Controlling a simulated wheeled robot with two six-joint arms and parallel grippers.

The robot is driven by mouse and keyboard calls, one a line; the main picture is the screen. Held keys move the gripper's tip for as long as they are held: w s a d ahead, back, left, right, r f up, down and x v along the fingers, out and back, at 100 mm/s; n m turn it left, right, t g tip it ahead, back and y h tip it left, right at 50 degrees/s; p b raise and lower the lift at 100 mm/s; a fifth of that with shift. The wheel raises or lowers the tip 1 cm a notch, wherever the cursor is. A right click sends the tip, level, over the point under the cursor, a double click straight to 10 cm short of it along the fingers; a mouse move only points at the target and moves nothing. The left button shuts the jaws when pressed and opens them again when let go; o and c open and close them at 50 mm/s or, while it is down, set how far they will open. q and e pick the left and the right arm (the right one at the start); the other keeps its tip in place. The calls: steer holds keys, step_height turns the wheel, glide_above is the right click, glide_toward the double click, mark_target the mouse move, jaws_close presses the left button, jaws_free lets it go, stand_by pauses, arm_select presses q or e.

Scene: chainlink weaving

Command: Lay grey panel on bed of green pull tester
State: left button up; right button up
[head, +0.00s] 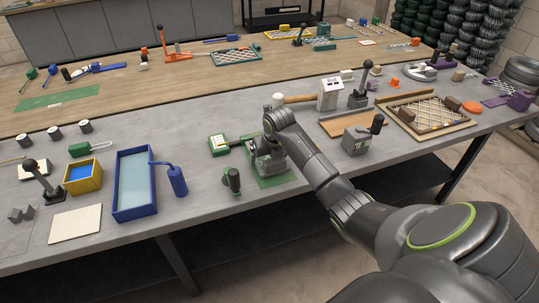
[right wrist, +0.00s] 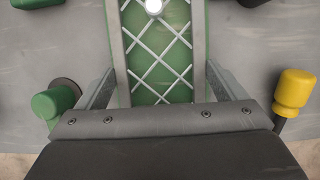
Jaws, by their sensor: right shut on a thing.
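The grey panel (right wrist: 199,50), a narrow grey frame with a pale diamond mesh, lies between the fingers of my right gripper (right wrist: 163,90) in the right wrist view. Green surface (right wrist: 149,96) of the pull tester shows through the mesh, directly behind the panel; I cannot tell whether they touch. In the head view my right gripper (head: 268,160) is low over the green tester base (head: 275,181) near the table's front edge, shut on the panel. The gripper hides most of the panel there. My left gripper is not in view.
A dark green handle (head: 232,180) stands left of the gripper. A small green tray (head: 219,145) lies behind it, and a grey block with a black knob (head: 356,140) is to the right. In the wrist view a yellow handle (right wrist: 294,92) is close on the right.

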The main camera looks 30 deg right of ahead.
steer(key=shift+f+b, duration=0.45)
steer(key=shift+f, duration=0.05)
stand_by(0.4)
steer(key=o, duration=0.9)
steer(key=shift+c, duration=0.2)
steer(key=shift+r, duration=0.15)
steer(key=p+v, duration=0.1)
steer(key=v, duration=1.6)
steer(key=shift+s+r, duration=0.1)
